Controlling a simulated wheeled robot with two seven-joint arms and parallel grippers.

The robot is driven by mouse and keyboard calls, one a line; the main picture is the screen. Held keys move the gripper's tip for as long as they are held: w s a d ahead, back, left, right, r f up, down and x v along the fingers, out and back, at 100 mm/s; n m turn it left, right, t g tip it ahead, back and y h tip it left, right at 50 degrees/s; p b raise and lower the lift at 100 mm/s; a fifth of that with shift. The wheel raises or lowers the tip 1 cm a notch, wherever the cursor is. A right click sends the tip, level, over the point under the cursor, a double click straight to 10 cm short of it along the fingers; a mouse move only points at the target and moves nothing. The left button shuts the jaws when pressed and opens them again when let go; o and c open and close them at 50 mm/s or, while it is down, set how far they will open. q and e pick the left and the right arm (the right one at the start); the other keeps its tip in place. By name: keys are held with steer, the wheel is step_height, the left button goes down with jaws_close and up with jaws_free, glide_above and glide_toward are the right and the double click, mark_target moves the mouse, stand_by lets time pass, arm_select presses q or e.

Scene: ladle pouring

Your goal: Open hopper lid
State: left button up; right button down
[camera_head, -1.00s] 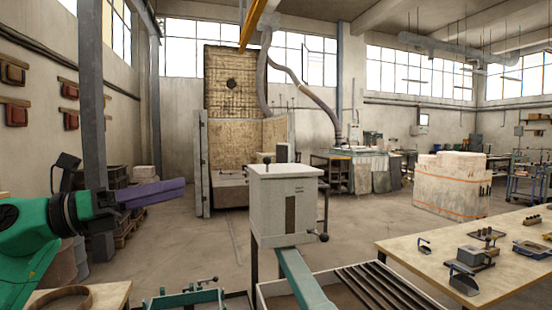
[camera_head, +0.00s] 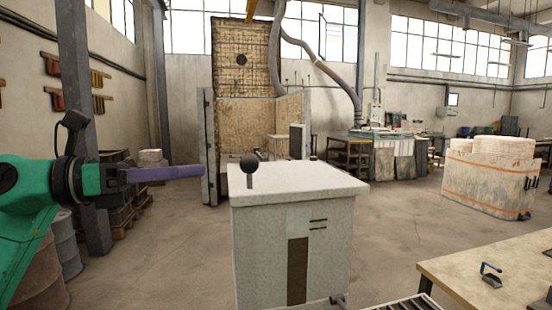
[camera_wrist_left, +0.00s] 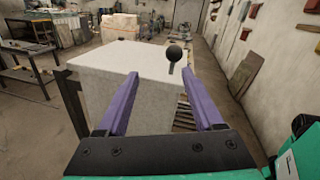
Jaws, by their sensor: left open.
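The grey-white hopper (camera_head: 292,245) stands in the middle of the head view, with its flat lid (camera_head: 300,181) lying shut on top. A dark ball knob (camera_head: 249,163) on a short stem rises from the lid's left side. My left gripper (camera_head: 202,171) has purple fingers and points right, to the left of the knob and apart from it. In the left wrist view the fingers are open and empty, and the knob (camera_wrist_left: 173,53) shows beyond the tips, between their lines but nearer the right finger. My right gripper is not in view.
A wooden table (camera_head: 490,275) with a small blue-handled scoop (camera_head: 491,275) stands at the lower right. A strapped pale block stack (camera_head: 490,177) stands behind it. Barrels (camera_head: 67,245) and a grey column (camera_head: 84,130) are at the left.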

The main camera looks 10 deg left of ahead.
mark_target(251, 160)
arm_select(q)
steer(key=w+d+p, duration=0.1)
steer(key=d+p, duration=0.1)
steer(key=d, duration=0.1)
steer(key=w+d+r+p, duration=0.1)
steer(key=d+p, duration=0.1)
steer(key=d, duration=0.1)
steer(key=w+d+p, duration=0.2)
steer(key=d, duration=0.1)
steer(key=shift+d+r, duration=0.25)
steer(key=shift+d, duration=0.15)
steer(key=x, duration=0.1)
steer(key=p+x, duration=0.1)
steer(key=shift+w+d+f, duration=0.15)
steer(key=shift+w+f, duration=0.1)
steer(key=shift+d, duration=0.15)
steer(key=shift+s, duration=0.3)
steer(key=shift+c, duration=1.2)
steer(key=shift+w, duration=0.15)
jaws_close()
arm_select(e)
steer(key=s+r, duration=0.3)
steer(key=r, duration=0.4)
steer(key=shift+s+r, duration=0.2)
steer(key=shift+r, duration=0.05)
